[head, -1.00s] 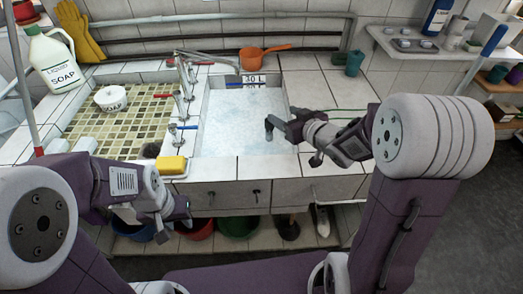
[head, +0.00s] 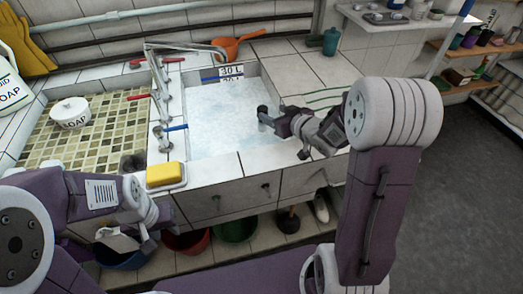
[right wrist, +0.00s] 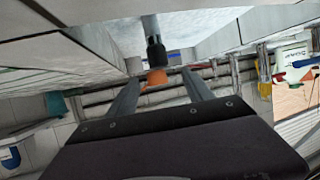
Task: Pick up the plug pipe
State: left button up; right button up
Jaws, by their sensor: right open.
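The plug pipe (head: 263,114) stands in the water at the right side of the sink basin (head: 195,110); only its dark upper part shows clearly in the head view. In the right wrist view the plug pipe (right wrist: 155,50) is a grey tube with a black end, seen just past and between the two fingertips. My right gripper (head: 272,121) reaches over the basin's right edge and is open, with its tips at the pipe. It also shows in the right wrist view (right wrist: 160,77). My left gripper (head: 130,238) hangs low in front of the counter; its fingers are unclear.
A yellow sponge (head: 166,173) lies on the front ledge and taps (head: 160,95) line the basin's left side. An orange pan (head: 238,45) and a teal cup (head: 330,41) stand behind. Coloured basins (head: 186,242) sit under the counter. The tiled counter right of the basin is mostly clear.

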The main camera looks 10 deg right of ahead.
aim_at(263, 108)
jog(key=b+x, duration=0.1)
jog(key=x, duration=0.6)
jog(key=shift+d, duration=0.1)
jog(key=shift+s+r, duration=0.1)
jog(key=shift+s, duration=0.05)
jog(key=c, duration=0.3)
grip_shut()
dwell(0.8)
